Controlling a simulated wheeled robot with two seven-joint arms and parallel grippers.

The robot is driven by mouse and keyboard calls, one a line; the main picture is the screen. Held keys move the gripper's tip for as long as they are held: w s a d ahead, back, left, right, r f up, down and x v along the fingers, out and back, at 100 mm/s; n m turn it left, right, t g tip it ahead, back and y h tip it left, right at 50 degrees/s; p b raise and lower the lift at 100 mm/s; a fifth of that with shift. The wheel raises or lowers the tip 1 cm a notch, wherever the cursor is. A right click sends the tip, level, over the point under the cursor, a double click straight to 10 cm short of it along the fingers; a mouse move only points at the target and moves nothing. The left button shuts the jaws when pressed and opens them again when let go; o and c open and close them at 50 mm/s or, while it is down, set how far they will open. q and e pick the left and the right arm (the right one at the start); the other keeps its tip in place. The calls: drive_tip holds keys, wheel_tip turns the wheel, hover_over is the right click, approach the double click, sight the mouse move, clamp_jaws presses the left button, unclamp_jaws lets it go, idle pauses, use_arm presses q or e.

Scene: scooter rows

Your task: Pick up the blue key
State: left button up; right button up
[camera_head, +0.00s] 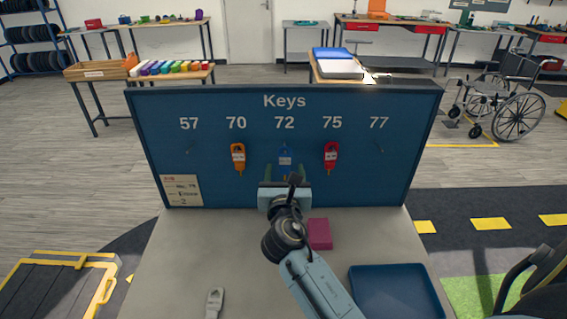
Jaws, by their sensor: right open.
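A blue key (285,157) hangs on the dark blue key board (210,137) under the number 72. My right gripper (285,180) is raised in front of the board, just below and in front of the blue key. Its jaws are open, and its body hides the lower part of the key. I cannot tell whether the fingers touch the key. My left gripper is not in view.
An orange key (238,157) hangs under 70 and a red key (331,157) under 75, close on either side. On the grey table (190,260) lie a grey key (214,302), a magenta block (319,234) and a blue tray (395,290).

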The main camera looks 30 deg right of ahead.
sight(285, 158)
drive_tip(key=x, duration=0.3)
drive_tip(key=shift+d+r, duration=0.1)
drive_tip(key=shift+r, duration=0.15)
drive_tip(key=x, duration=0.3)
drive_tip(key=shift+w, duration=0.3)
drive_tip(key=shift+d, duration=0.1)
drive_tip(key=c, duration=1.1)
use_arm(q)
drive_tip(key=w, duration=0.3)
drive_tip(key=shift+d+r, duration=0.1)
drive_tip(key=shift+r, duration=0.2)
